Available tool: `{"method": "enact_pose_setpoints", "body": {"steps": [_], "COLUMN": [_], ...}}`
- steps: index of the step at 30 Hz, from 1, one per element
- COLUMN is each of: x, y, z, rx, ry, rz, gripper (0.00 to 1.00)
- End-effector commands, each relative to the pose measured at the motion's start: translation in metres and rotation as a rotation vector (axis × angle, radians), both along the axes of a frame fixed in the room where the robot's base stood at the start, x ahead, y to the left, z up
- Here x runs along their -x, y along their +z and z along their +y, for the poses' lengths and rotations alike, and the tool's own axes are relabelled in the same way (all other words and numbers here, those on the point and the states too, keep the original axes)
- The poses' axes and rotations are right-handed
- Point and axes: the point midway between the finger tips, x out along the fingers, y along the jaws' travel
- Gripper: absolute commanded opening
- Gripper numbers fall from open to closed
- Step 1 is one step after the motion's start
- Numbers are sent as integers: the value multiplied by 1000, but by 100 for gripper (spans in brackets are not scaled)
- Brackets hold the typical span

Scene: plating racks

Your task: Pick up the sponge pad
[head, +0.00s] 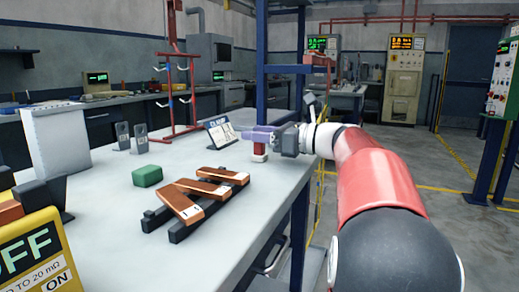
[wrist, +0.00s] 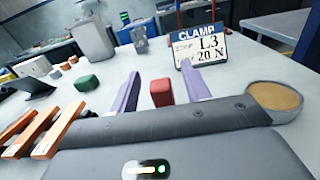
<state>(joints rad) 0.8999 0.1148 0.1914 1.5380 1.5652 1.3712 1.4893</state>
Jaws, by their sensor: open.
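A green block (head: 147,176), which looks like the sponge pad, lies on the grey table left of the copper bars. It also shows at the left in the wrist view (wrist: 87,82). A small red block (head: 259,149) stands below my gripper (head: 258,132). In the wrist view the red block (wrist: 161,93) appears between the two purple fingers. My gripper (wrist: 161,78) is open and empty, near the table's right edge, well apart from the green block. Whether the fingers touch the red block is hard to tell.
Copper bars (head: 187,208) lie across dark rails in front of the green block. A "CLAMP" sign (wrist: 205,48) stands beyond my gripper, with a round tan-topped dish (wrist: 275,98) to its right. A grey box (head: 56,140) stands at the left. Table between green block and gripper is clear.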

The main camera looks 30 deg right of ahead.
Motion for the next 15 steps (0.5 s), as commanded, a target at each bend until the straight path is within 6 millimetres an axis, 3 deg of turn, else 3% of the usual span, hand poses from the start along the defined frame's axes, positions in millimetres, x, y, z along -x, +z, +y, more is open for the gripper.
{"method": "enact_pose_setpoints", "body": {"steps": [1, 11, 15], "x": [0, 0, 0], "y": [0, 0, 0], "z": [0, 0, 0], "rx": [0, 0, 0], "ry": [0, 0, 0], "rz": [0, 0, 0], "gripper": [43, 0, 0]}}
